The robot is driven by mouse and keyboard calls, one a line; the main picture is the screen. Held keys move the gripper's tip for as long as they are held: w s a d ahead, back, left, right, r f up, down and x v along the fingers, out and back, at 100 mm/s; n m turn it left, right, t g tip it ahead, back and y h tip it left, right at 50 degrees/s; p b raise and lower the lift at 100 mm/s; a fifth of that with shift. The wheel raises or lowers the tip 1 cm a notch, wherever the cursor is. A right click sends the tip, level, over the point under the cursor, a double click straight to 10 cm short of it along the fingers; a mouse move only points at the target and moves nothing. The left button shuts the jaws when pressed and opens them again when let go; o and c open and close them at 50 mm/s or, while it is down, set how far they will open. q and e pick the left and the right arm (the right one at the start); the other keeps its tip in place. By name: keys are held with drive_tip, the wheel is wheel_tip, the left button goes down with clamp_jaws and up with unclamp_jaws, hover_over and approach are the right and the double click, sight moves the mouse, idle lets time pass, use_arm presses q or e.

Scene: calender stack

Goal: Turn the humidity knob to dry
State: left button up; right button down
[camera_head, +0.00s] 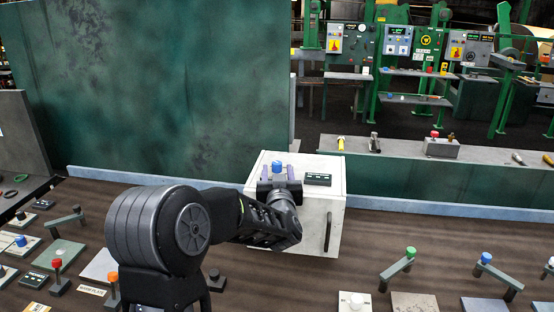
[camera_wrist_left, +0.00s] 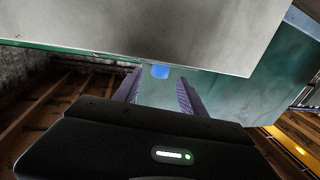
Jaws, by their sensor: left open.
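A white box (camera_head: 325,204) stands on the brown bench, with a blue knob (camera_head: 277,165) on its top toward the back left. No label marking it as humidity or dry is readable. My left gripper (camera_head: 278,174) is over the box top, its open fingers to either side of the knob as seen from the head. In the left wrist view the blue knob (camera_wrist_left: 160,72) shows between the two spread fingers (camera_wrist_left: 158,88), partly hidden by the pale panel above. I cannot tell whether the fingers touch it. My right gripper is not in view.
A dark display (camera_head: 318,179) sits right of the knob, and a dark handle (camera_head: 328,232) is on the box front. A tall green panel (camera_head: 160,80) stands behind. Levers with green (camera_head: 410,252) and blue (camera_head: 486,258) knobs stand at the right; several small controls fill the left.

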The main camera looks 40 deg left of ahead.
sight(277, 161)
use_arm(q)
drive_tip(key=shift+w+a, duration=0.1)
drive_tip(key=p+x, duration=0.2)
drive_tip(key=x, duration=0.4)
drive_tip(key=shift+w+a+r, duration=0.1)
drive_tip(key=shift+w+a, duration=0.45)
drive_tip(key=shift+w, duration=0.05)
clamp_jaws()
